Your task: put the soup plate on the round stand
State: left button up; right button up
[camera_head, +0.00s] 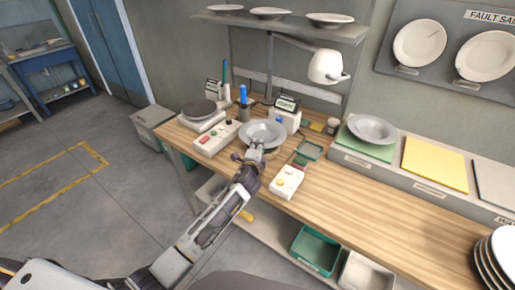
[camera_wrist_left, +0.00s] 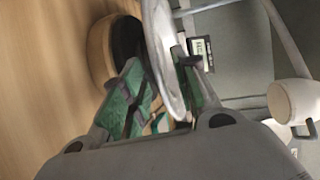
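The grey soup plate (camera_head: 262,131) is level above the workbench in the head view. My left gripper (camera_head: 255,152) is at its near rim. In the left wrist view the plate (camera_wrist_left: 163,50) shows nearly edge-on, with its rim between the green fingers of my left gripper (camera_wrist_left: 163,92), which is shut on it. A round wooden stand with a dark top (camera_wrist_left: 103,48) is just below the plate in that view; I cannot tell whether they touch. In the head view the plate and gripper mostly hide the stand. My right gripper is not in view.
A button box (camera_head: 287,181) and a green-rimmed tray (camera_head: 309,149) lie right of the gripper. A dark-topped round device (camera_head: 199,109) stands left. A lamp (camera_head: 327,67) hangs behind. Another dish (camera_head: 372,128) sits on a green mat; stacked plates (camera_head: 495,262) stand far right.

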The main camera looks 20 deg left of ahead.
pick_arm(q)
jog(key=shift+r, duration=0.15)
jog(key=s+d+r, duration=0.1)
jog(key=s+r, duration=0.1)
jog(key=s, duration=0.9)
jog(key=shift+s, duration=0.35)
